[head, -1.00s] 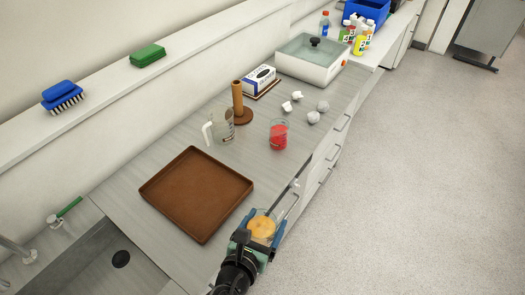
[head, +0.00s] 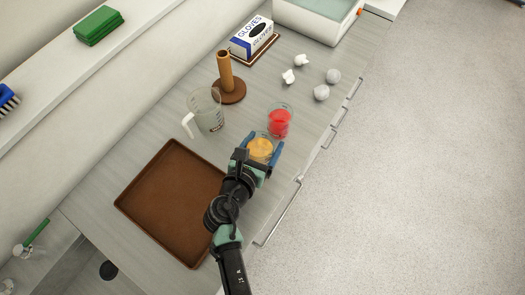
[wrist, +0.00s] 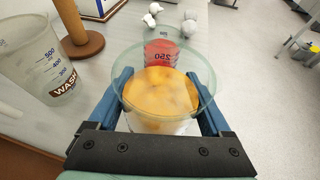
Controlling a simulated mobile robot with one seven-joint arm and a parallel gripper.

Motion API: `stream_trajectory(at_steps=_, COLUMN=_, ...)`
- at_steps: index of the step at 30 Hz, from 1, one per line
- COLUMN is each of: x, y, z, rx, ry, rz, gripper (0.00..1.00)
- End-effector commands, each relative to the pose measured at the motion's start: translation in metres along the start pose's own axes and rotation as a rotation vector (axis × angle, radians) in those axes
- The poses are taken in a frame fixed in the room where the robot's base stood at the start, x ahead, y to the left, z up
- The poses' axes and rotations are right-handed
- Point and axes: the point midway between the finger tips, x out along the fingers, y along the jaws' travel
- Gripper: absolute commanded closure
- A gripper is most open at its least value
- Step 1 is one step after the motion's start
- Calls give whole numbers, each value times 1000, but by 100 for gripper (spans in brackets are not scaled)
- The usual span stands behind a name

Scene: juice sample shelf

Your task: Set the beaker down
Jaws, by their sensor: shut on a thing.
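A clear glass beaker of orange juice (head: 261,149) is between the blue fingers of my gripper (head: 263,153), which is shut on it. In the wrist view the orange beaker (wrist: 160,93) is upright, its wide rim toward the camera. It is over the counter near the front edge; whether its base touches the counter is hidden. A second beaker, with red juice (head: 279,122), stands just beyond it and also shows behind it in the wrist view (wrist: 161,50).
A brown tray (head: 166,190) lies nearer. A wooden post on a round base (head: 228,88), a glove box (head: 252,37) and several white crumpled pieces (head: 321,92) are farther back.

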Motion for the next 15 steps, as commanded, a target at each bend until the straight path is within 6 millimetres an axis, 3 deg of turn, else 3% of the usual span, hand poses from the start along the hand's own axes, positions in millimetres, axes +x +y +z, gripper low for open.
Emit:
stream_trajectory(at_steps=10, x=18, y=1, z=-41, rx=0, ry=-1, rz=1, gripper=79)
stream_trajectory(at_steps=15, x=21, y=1, z=-49, rx=2, ry=-2, rz=1, gripper=79)
